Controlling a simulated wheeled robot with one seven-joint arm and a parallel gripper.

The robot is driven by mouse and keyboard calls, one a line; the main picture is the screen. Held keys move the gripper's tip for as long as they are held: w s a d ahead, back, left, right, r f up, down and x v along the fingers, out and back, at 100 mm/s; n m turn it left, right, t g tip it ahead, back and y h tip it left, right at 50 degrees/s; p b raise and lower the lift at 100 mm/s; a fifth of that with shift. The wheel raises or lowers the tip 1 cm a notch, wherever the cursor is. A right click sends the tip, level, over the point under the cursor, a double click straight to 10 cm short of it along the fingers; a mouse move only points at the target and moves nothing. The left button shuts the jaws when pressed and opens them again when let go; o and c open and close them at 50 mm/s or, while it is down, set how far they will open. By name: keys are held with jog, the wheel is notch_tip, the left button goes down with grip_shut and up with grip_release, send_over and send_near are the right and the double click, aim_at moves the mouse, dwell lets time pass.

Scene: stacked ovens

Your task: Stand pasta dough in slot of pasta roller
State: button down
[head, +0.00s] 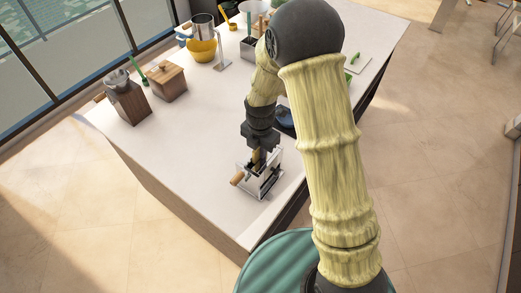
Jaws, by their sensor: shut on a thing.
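The pasta roller (266,184) is a small silver machine with a wooden handle (237,179) on its left side. It stands near the front right edge of the white counter. My gripper (258,155) points down right above the roller. It is shut on the pasta dough (256,160), a small tan piece that shows between the fingers at the roller's top. I cannot tell whether the dough's lower edge is in the slot or just above it. My gripper and the roller's top hide part of it.
A blue item (285,117) lies behind my arm. The counter left of the roller is clear.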

jog(key=shift+s+d+f, duration=0.15)
jog(key=shift+s+f, duration=0.35)
jog(key=shift+f, duration=0.3)
jog(key=c, duration=1.4)
grip_release()
jog(key=shift+f, duration=0.1)
jog(key=shift+b, duration=0.3)
jog(key=shift+w+r, duration=0.3)
jog(key=shift+r, duration=0.2)
notch_tip(320, 180, up, 18)
jog(key=b, duration=0.3)
jog(key=shift+a+r+b, duration=0.15)
jog(key=shift+a+b, duration=0.2)
